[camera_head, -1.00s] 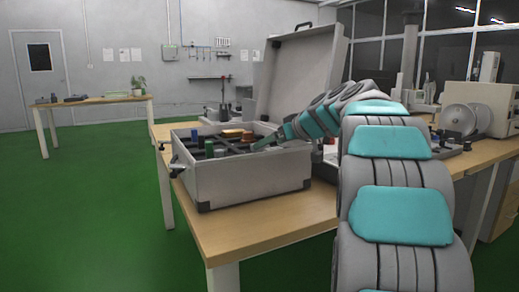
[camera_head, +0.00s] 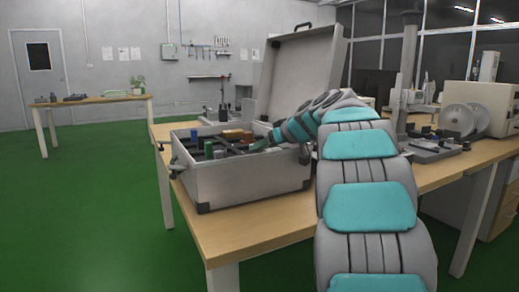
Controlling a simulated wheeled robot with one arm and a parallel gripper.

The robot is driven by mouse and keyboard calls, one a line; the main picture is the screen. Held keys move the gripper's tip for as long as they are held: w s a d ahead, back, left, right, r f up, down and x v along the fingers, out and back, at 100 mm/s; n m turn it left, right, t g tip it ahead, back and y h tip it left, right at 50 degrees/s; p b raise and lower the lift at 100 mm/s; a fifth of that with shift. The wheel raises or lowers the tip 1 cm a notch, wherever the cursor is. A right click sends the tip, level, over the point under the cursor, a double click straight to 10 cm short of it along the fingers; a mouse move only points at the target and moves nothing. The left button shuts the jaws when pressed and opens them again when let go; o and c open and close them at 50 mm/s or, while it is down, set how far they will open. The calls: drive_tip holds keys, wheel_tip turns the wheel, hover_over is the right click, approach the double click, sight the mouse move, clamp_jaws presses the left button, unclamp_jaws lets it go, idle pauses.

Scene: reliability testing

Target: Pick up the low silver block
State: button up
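An open grey case (camera_head: 250,182) stands on the wooden table, its lid raised at the back. Inside are a blue block (camera_head: 194,135), a green block (camera_head: 208,149) and an orange-brown block (camera_head: 234,134) among dark dividers. I cannot clearly make out the low silver block; it may be one of the small grey shapes in the case or hidden by its wall or my arm. My gripper (camera_head: 261,144) reaches in over the case's right side, just right of the orange-brown block. Its fingers are too small to show whether they are open or shut.
The raised lid (camera_head: 298,72) stands close behind my arm. Grey equipment (camera_head: 434,148) and a beige machine with round discs (camera_head: 478,112) occupy the table's right part. The table's front strip (camera_head: 262,232) is bare. Another table (camera_head: 92,101) stands far left.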

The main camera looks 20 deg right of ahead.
drive_tip(key=c, duration=0.8)
drive_tip(key=shift+r, duration=0.1)
